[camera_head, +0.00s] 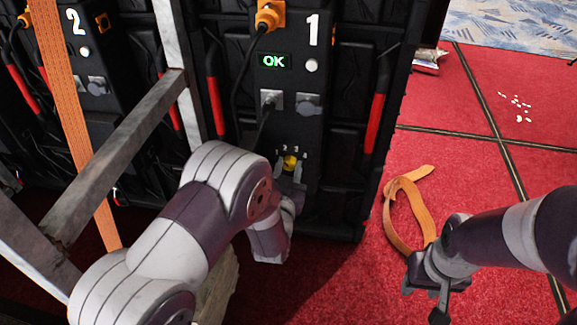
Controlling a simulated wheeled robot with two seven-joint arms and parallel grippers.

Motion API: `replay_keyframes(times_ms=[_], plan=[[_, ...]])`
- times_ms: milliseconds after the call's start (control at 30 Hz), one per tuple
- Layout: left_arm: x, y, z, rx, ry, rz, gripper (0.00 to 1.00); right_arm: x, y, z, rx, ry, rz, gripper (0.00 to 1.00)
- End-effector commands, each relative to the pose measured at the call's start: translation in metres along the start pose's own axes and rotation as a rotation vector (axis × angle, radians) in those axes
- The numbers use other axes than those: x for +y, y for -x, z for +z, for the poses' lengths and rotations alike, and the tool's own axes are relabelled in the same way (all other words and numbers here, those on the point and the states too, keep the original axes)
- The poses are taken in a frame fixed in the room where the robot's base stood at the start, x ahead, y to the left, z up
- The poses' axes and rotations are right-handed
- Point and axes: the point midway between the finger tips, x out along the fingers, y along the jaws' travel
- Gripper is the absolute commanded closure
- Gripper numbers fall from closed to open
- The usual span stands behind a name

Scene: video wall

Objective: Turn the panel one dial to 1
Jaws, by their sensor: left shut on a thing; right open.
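Panel one (330,110) is a black panel marked with a white "1", with a green "OK" display (273,61) lit on it. Its yellow dial (290,162) sits low on the panel, below small white marks. My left gripper (290,173) is at the dial, shut on it, with my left wrist covering the area below. The dial's exact pointing is too small to tell. My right gripper (424,287) is open and empty, low at the right over the red floor, apart from the panel.
Panel two (88,50) stands at the left, behind a metal frame (120,155) and an orange strap (66,100). Black cables hang on the panels. Another orange strap (398,208) and white bits (519,105) lie on the red carpet at right.

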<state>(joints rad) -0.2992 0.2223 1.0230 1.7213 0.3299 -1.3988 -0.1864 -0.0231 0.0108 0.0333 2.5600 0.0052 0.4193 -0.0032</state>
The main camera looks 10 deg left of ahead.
Motion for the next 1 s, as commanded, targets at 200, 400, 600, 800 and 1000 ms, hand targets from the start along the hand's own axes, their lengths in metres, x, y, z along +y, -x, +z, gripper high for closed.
replay_keyframes(times_ms=[200,400,600,800,1000], plan=[[0.0,0.001,0.0,-0.007,0.164,0.002,0.95,0.0,0.009,-0.001,0.0,0.0,0.0,0.57],[-0.001,0.001,0.0,-0.01,0.288,0.004,0.95,0.0,0.013,-0.002,0.0,0.0,0.0,0.57],[-0.001,0.001,0.001,-0.012,0.366,0.004,0.95,0.0,0.015,-0.002,0.0,0.0,0.0,0.57],[-0.001,0.001,0.002,-0.013,0.401,0.005,0.95,0.0,0.016,-0.002,0.0,0.0,0.0,0.57],[-0.001,0.001,0.002,-0.014,0.408,0.005,0.95,0.0,0.016,-0.002,0.0,0.0,0.0,0.57]])
